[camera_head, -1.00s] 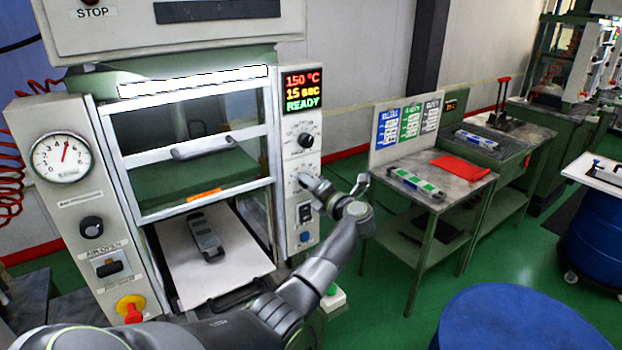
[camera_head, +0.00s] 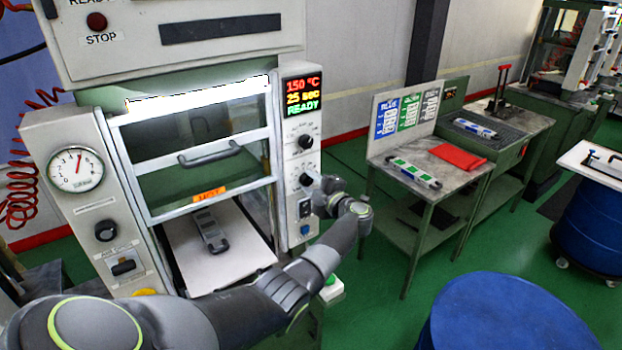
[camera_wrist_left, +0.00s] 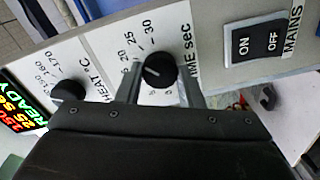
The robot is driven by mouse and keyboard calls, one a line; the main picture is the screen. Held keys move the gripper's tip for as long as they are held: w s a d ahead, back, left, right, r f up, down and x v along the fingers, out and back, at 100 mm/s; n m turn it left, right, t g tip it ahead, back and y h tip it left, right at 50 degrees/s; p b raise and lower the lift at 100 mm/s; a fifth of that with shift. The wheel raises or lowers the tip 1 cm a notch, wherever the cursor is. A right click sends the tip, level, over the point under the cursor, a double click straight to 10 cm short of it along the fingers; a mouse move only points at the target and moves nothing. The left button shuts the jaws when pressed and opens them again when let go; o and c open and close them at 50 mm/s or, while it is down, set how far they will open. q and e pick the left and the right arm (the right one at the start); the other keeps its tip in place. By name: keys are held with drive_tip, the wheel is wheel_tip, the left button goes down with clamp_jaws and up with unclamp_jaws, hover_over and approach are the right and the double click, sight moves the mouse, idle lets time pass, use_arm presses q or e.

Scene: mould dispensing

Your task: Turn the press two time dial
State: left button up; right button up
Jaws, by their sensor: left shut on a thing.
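The press's time dial (camera_head: 306,180) is a black knob on the right-hand panel of the press, below the heat dial (camera_head: 305,141). In the left wrist view the time dial (camera_wrist_left: 160,70) sits between my fingers, next to a printed seconds scale, its white pointer mark partly visible. My left gripper (camera_head: 314,184) is shut on it; the fingers (camera_wrist_left: 162,85) flank the knob in the wrist view. The display (camera_head: 301,97) reads 150 °C, 25 sec, READY. My right gripper is not in view.
The MAINS switch (camera_wrist_left: 258,40) lies right of the time dial in the wrist view. A white board with a grey mould (camera_head: 211,232) lies under the press guard. A side table (camera_head: 440,165) stands to the right, and a blue drum (camera_head: 508,315) stands in front.

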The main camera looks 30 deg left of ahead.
use_arm(q)
drive_tip(key=shift+m+p, duration=0.5)
drive_tip(key=shift+m, duration=0.6)
drive_tip(key=shift+f, duration=0.1)
drive_tip(key=o, duration=1)
drive_tip(key=b+v, duration=0.5)
drive_tip(key=v, duration=1.2)
drive_tip(key=shift+d, duration=0.25)
